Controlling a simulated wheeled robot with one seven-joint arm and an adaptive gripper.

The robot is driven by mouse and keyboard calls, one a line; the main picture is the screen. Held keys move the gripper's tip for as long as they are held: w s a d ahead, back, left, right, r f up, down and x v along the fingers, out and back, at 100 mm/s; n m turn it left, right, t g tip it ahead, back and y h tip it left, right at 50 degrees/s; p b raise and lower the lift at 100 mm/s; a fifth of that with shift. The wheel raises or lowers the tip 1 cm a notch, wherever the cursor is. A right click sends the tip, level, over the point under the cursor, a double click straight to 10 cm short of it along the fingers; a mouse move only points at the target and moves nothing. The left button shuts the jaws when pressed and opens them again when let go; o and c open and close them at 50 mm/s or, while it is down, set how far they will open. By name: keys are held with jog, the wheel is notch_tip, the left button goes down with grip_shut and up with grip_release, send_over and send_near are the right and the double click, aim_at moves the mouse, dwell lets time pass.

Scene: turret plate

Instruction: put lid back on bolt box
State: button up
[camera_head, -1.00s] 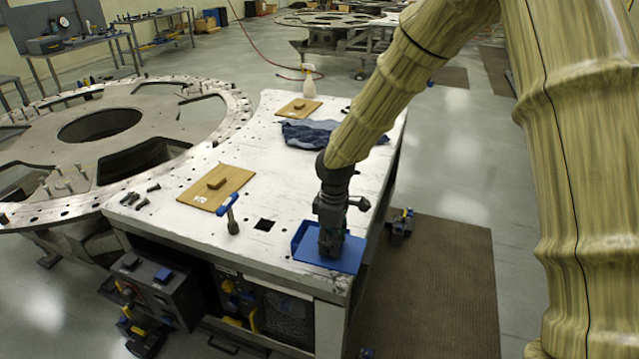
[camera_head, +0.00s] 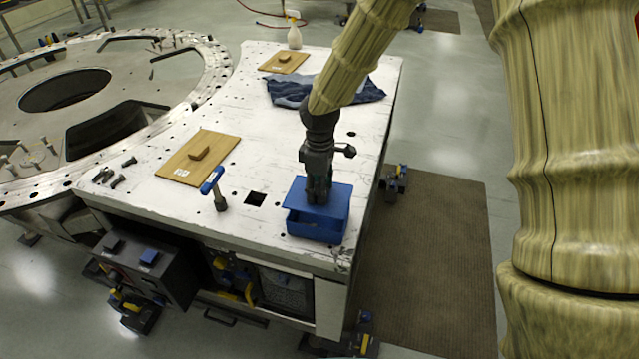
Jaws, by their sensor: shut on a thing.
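The blue bolt box (camera_head: 313,230) stands near the front right corner of the white table. Its front wall shows below a flat blue lid (camera_head: 338,207). My gripper (camera_head: 318,198) points down from above and is shut on the lid, with its fingertips at the lid's middle. The lid lies over the box, and its left corner juts a little past the box wall. I cannot tell whether the lid touches the rim.
A large turret plate (camera_head: 160,120) adjoins at left.

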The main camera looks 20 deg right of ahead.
jog(key=shift+w+f+b, duration=0.2)
jog(key=shift+f+b, duration=0.05)
jog(key=shift+f, duration=0.3)
jog(key=shift+w+f+b, duration=0.15)
jog(key=shift+f+b, duration=0.1)
jog(key=shift+f, duration=0.3)
jog(key=shift+s+f+b, duration=0.3)
jog(key=shift+s, duration=0.1)
jog(key=shift+f, duration=0.25)
jog(key=shift+w+a+f, duration=0.1)
jog(key=shift+w+f, duration=0.15)
jog(key=shift+f, duration=0.4)
jog(key=shift+s, duration=0.1)
jog(key=shift+s+r, duration=0.2)
jog(key=shift+w+f, duration=0.1)
jog(key=shift+f, duration=0.05)
jog(key=shift+f, duration=0.65)
dwell(0.8)
jog(key=o, duration=1.1)
